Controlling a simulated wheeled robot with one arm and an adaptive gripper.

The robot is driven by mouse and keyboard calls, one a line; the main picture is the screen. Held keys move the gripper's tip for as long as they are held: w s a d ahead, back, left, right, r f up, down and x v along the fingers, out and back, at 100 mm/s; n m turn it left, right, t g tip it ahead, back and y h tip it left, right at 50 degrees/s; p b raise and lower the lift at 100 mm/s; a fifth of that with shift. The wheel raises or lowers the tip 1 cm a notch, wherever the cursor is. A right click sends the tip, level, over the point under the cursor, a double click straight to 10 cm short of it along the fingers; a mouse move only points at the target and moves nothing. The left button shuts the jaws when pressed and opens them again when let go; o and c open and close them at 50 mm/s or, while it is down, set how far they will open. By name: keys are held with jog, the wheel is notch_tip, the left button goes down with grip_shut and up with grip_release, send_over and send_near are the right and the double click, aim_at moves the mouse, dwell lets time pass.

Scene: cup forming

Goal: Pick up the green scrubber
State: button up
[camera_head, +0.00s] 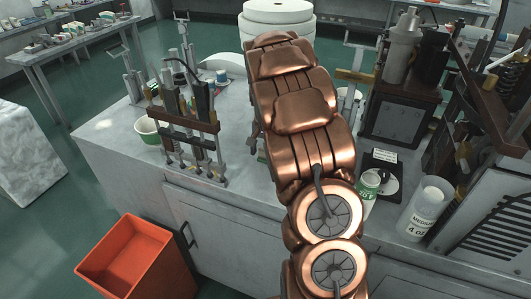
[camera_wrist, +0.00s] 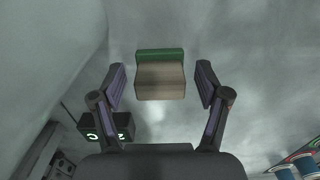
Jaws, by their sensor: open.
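The green scrubber (camera_wrist: 160,75) is in the upper middle of the wrist view, a small block with a green strip along its far edge and a beige body. It lies on the grey worktop. My gripper (camera_wrist: 161,82) is open, with one dark finger to the left of the scrubber and one to the right. A gap shows on both sides in the picture, and the height of the fingertips above the worktop is hard to tell. In the head view my copper arm hides the scrubber and the gripper.
In the wrist view a dark box with green marks (camera_wrist: 106,127) is at lower left and several coloured containers (camera_wrist: 301,165) are at lower right.

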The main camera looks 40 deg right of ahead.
jog(key=shift+c, duration=0.3)
jog(key=c, duration=1.1)
jog(key=shift+r, duration=0.1)
notch_tip(320, 180, up, 8)
jog(key=b, duration=0.3)
jog(key=shift+w+r, duration=0.1)
jog(key=shift+r, duration=0.1)
jog(key=shift+r+b, duration=0.3)
jog(key=shift+r, duration=0.5)
